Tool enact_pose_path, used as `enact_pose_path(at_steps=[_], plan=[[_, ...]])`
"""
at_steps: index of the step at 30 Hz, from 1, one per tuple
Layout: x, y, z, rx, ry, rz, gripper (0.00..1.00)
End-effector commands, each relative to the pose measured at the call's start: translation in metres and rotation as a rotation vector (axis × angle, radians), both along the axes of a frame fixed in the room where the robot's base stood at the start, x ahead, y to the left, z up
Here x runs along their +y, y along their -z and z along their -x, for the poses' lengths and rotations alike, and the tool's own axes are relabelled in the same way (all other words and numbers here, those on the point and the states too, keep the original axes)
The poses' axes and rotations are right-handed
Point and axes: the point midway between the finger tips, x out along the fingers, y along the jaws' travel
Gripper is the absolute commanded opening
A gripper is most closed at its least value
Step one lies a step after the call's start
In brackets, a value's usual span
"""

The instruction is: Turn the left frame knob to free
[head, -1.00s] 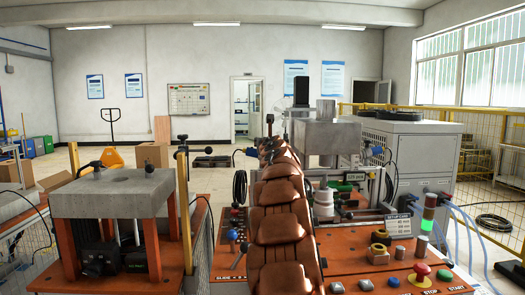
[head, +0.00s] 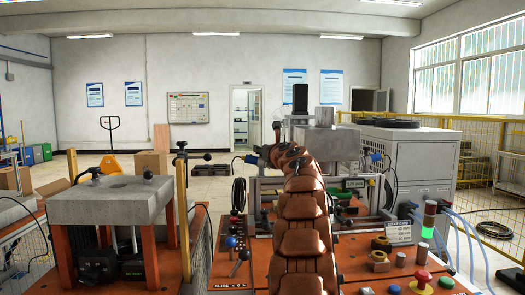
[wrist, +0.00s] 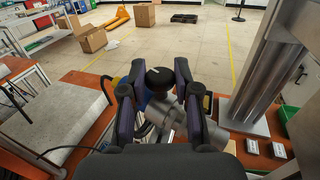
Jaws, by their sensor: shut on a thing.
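A round black knob (wrist: 158,78) with a pale mark on top shows in the wrist view, with a blue part just below it. My gripper (wrist: 156,84) is shut on this knob, one dark finger at each side. In the head view a blue fitting (head: 251,158) with a cable sits at the left of the metal frame, beside the end of my arm. There my arm hides most of the gripper and the knob. A similar blue fitting (head: 375,156) is on the frame's right side.
A concrete-topped stand (head: 110,200) is at the left, with black-knobbed posts near it. A large grey cabinet (head: 420,160) stands at the right. The orange bench holds a red button (head: 421,278) and a signal light (head: 428,220). A metal column (wrist: 262,75) rises close to my gripper's right.

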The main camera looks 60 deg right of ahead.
Motion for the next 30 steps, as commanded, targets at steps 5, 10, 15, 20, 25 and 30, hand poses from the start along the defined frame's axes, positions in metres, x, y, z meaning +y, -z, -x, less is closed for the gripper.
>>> enact_pose_path(at_steps=[5,10,15,20,25,30], plan=[[-0.001,0.003,0.000,0.004,0.000,-0.004,0.42],[0.000,0.002,0.000,0.003,0.000,-0.002,0.54],[0.000,0.001,0.000,0.002,0.000,-0.001,0.54],[0.001,0.001,0.001,0.001,0.000,-0.002,0.54],[0.005,-0.001,0.008,0.002,0.000,-0.001,0.54],[0.012,0.002,0.019,0.002,0.001,-0.006,0.54]])
